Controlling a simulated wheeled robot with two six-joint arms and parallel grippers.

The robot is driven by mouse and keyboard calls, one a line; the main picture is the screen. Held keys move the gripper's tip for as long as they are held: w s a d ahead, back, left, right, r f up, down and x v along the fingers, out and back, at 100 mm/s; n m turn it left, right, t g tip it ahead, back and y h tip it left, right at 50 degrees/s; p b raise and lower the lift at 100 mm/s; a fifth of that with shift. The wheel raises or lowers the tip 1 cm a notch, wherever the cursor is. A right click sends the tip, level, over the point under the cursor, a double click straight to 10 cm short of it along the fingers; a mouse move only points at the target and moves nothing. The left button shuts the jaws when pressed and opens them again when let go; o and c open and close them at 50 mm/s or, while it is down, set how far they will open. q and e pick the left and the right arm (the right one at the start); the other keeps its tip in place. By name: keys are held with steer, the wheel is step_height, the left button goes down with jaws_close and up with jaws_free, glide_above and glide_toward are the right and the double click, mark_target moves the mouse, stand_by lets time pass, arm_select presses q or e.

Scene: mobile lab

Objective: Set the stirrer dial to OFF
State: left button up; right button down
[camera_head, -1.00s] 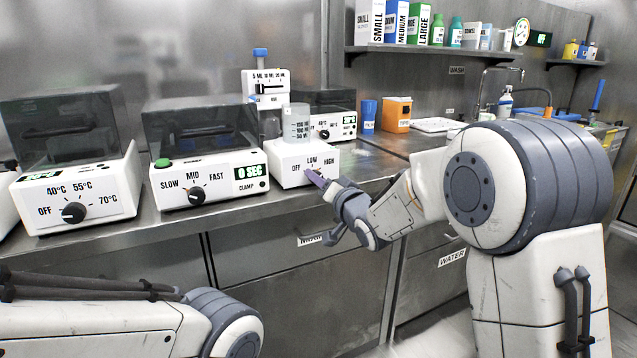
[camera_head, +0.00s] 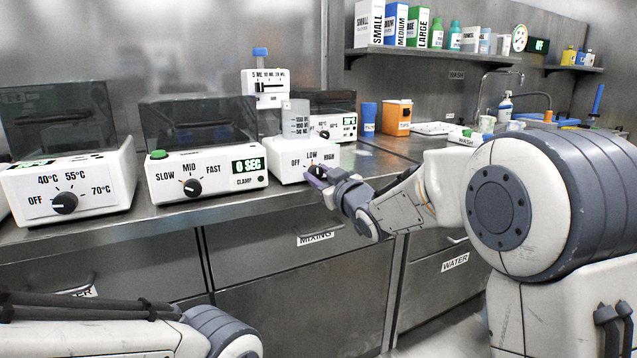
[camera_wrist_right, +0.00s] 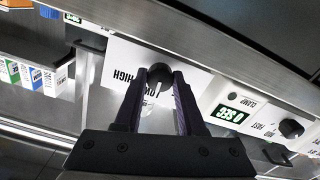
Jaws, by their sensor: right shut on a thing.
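The stirrer (camera_head: 287,170) is a white box with OFF, LOW and HIGH on its front and a clear beaker (camera_head: 296,121) on top. In the right wrist view its black dial (camera_wrist_right: 159,73) sits between the two fingers of my right gripper (camera_wrist_right: 158,85). The fingers are shut on the dial. A pale mark on the dial points toward LOW; OFF is hidden behind a finger there. In the head view my right gripper (camera_head: 317,177) is at the stirrer's front and covers most of the dial. My left gripper is out of view; only part of that arm shows.
Left of the stirrer stand a SLOW/MID/FAST machine (camera_head: 203,186) and a temperature machine (camera_head: 68,193), both with dark lids. A dosing device (camera_head: 266,90) and another heater (camera_head: 342,127) stand behind. The steel counter's front edge runs below the stirrer.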

steer(key=n+b, duration=0.2)
steer(key=n, duration=0.1)
steer(key=n+b, duration=0.2)
steer(key=n, duration=0.1)
steer(key=shift+f+n, duration=0.2)
steer(key=shift+n, duration=0.1)
steer(key=shift+r+n+b, duration=0.1)
steer(key=shift+n+b, duration=1.4)
steer(key=shift+n, duration=0.7)
steer(key=c, duration=0.8)
jaws_free()
steer(key=shift+o, duration=0.2)
steer(key=shift+r, duration=0.1)
steer(key=p+v, duration=0.2)
steer(key=v, duration=0.8)
steer(key=shift+s, duration=0.25)
